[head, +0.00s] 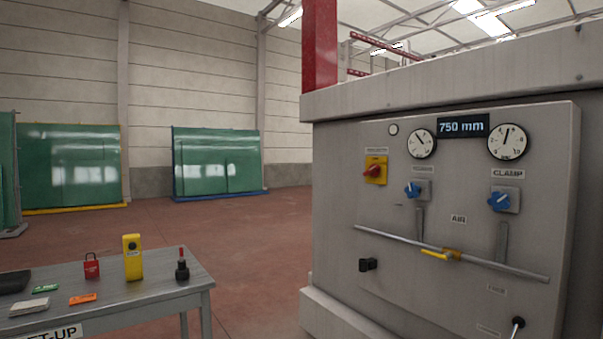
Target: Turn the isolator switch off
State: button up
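The isolator switch (375,170) is a red rotary knob on a yellow square plate, at the upper left of the grey machine panel in the head view. A small label sits just above it, too small to read surely. The red handle looks tilted, its left end lower than its right. Nothing covers the switch. My gripper is not in view.
The panel (470,290) also carries two blue knobs (413,190), dials, a 750 mm display (463,126) and a pipe with a yellow lever (434,254). A grey table (160,295) with small items stands left. Open floor (250,235) lies between.

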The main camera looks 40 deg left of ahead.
aim_at(374, 170)
jog(key=u, duration=1)
